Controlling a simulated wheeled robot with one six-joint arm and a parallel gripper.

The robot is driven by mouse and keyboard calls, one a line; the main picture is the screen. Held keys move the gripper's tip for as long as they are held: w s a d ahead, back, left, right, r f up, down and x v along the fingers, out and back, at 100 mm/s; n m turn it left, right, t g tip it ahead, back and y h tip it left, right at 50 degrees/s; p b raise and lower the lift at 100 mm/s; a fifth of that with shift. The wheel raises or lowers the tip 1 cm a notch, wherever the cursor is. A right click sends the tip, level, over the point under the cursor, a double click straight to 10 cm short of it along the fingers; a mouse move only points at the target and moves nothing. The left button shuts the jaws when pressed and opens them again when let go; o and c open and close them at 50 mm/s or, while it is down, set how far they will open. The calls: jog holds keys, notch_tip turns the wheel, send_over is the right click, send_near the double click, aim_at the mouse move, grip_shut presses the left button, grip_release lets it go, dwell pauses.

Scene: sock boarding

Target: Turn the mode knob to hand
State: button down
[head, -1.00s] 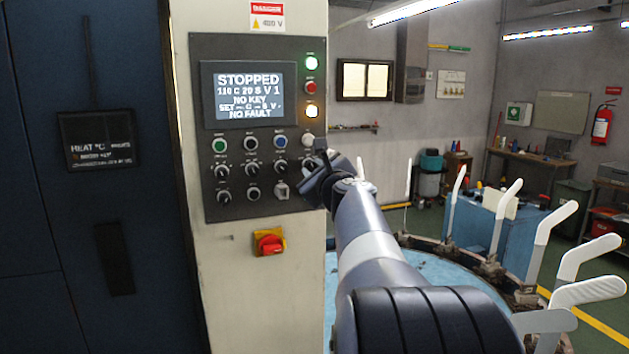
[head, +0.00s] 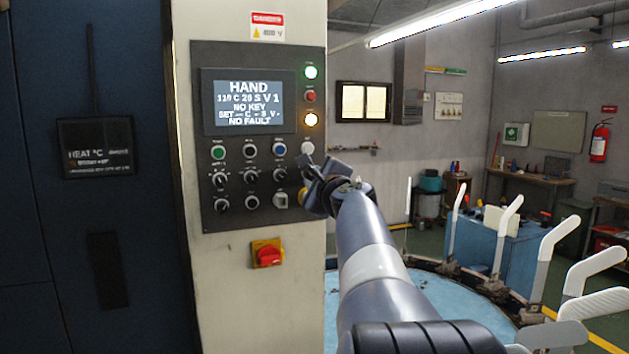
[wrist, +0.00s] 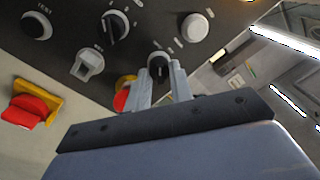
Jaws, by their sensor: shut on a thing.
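The control panel (head: 236,225) is on the pale cabinet, and its screen (head: 248,101) reads HAND on the top line. My gripper (head: 308,172) is at the panel's right edge. In the wrist view, my gripper (wrist: 160,82) has its two fingers on either side of a small black knob (wrist: 158,64) with a pale pointer line, and is shut on it. I take this as the mode knob; its label is too blurred to read. In the head view my gripper hides it.
A red button on yellow (wrist: 123,97) sits close beside the fingers. Other knobs (head: 251,176) and a key switch (head: 281,199) are to the left. A red and yellow main switch (head: 267,254) is below. A ring of white sock boards (head: 557,255) stands at right.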

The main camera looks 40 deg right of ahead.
jog(key=c, duration=1.3)
grip_release()
jog(key=shift+o, duration=0.2)
jog(key=b+v, duration=0.2)
jog(key=v, duration=0.8)
jog(key=shift+s, duration=0.4)
jog(key=shift+w+a, duration=0.15)
jog(key=p+x, duration=0.2)
jog(key=x, duration=0.8)
jog(key=shift+w, duration=0.35)
